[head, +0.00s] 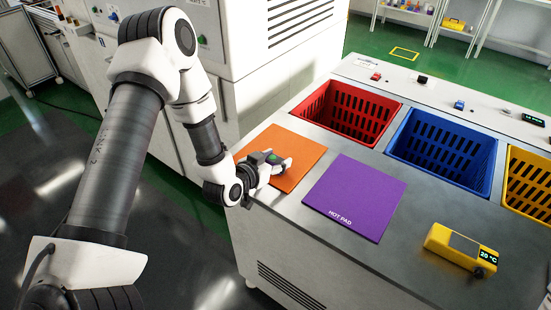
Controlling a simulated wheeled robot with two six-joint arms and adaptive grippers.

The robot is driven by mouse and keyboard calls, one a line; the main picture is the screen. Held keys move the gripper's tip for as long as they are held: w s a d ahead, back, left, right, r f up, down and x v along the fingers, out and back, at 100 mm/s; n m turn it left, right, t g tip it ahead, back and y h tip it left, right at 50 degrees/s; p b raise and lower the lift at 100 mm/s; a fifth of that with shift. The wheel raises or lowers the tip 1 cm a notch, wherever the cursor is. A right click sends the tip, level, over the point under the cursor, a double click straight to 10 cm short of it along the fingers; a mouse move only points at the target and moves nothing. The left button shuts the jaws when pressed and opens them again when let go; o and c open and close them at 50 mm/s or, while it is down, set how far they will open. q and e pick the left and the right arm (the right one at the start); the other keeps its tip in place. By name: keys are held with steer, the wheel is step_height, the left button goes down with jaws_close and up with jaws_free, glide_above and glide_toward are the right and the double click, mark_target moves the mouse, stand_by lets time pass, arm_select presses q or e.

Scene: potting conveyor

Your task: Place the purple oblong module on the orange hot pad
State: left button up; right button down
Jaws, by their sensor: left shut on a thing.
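The orange pad (306,150) lies flat on the grey worktop near its far left corner. I cannot tell whether the held thing touches the pad. No purple oblong module shows clearly anywhere in view. My right gripper is not in view.
A purple pad (355,197) labelled "HOT PAD" lies right of the orange one. Red (349,111), blue (441,148) and yellow (530,188) baskets sit behind. A yellow device (458,246) reading 20 °C stands front right. Bare worktop lies between it and the purple pad.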

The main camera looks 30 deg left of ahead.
arm_select(q)
steer(key=shift+f, duration=0.15)
steer(key=o, duration=1.2)
steer(key=shift+o, duration=0.4)
